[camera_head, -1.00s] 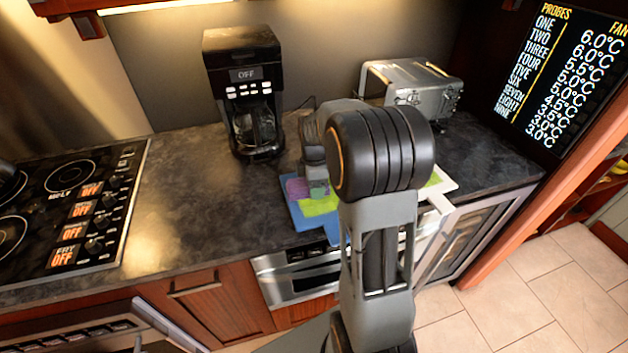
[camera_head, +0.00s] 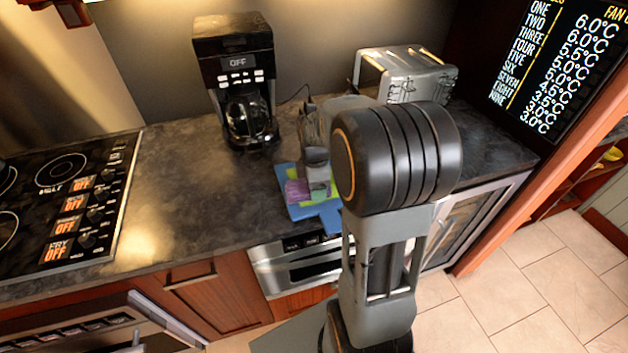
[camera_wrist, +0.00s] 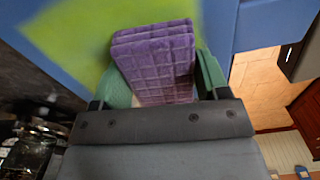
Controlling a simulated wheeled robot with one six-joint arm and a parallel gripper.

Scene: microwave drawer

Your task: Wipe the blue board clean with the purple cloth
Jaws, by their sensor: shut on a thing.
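The blue board (camera_head: 302,211) lies on the dark counter, partly hidden behind my arm. A yellow-green patch covers part of it and fills much of the upper left in the wrist view (camera_wrist: 75,35); bare blue board shows to its right and left there. The folded purple cloth (camera_wrist: 155,62) is held between the green fingers of my gripper (camera_wrist: 165,80). In the head view the purple cloth (camera_head: 296,191) is over the board's left part. I cannot tell whether it touches the board.
A coffee maker (camera_head: 238,85) stands at the back, left of the board. A toaster (camera_head: 405,75) stands behind my arm. A stove top (camera_head: 65,205) is at the far left. The counter (camera_head: 200,190) between stove and board is clear.

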